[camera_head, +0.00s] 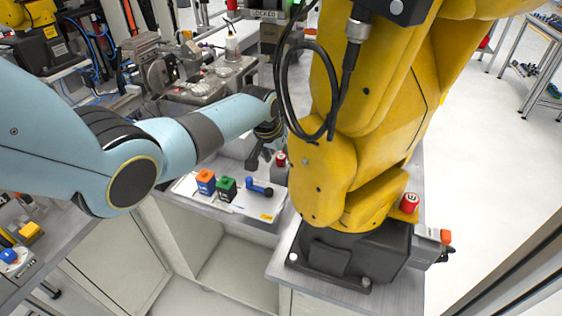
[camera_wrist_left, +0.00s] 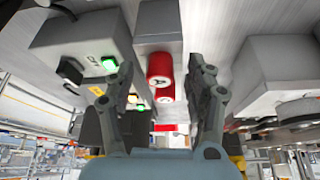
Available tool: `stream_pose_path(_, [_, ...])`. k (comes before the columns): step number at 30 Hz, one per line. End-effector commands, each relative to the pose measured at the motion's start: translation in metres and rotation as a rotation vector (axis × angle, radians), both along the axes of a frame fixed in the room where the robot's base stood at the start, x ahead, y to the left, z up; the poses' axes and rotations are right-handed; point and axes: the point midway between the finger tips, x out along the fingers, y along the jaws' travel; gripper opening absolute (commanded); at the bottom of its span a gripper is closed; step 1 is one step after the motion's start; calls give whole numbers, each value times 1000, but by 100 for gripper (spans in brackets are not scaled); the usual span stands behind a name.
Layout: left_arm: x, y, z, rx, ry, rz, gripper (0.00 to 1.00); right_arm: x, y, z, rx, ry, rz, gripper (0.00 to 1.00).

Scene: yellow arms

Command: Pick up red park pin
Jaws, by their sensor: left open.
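A red park pin (camera_head: 280,160), a short red cylinder on a grey block, stands at the back right of the white work panel, close against the yellow robot arm. In the left wrist view a red cylinder (camera_wrist_left: 159,66) sits on a grey block, between my open fingers and beyond them, with a second red piece just below it. My left gripper (camera_head: 259,161) is open and empty, just left of the red pin in the head view; it appears apart from it. Another red knob (camera_head: 410,202) is on the right of the yellow arm's base. My right gripper is not in view.
On the panel (camera_head: 235,207) stand an orange-topped block (camera_head: 205,182), a green-topped block (camera_head: 226,188) and a dark blue handle (camera_head: 260,188). The large yellow arm (camera_head: 375,100) blocks the right side. A grey box with a lit green button (camera_wrist_left: 109,63) is close by.

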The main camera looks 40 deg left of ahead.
Motion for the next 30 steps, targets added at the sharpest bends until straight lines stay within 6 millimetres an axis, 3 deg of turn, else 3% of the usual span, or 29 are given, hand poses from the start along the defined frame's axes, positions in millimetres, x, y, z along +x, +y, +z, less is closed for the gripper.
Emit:
stream_pose_path(2, [0,0,0,0,0,0,50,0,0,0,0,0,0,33])
stream_pose_path(12, [0,0,0,0,0,0,6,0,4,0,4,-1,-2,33])
stream_pose_path(23, [0,0,4,0,-1,0,5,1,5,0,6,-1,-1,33])
stream_pose_path(30, [0,0,29,1,-3,-1,5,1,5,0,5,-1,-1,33])
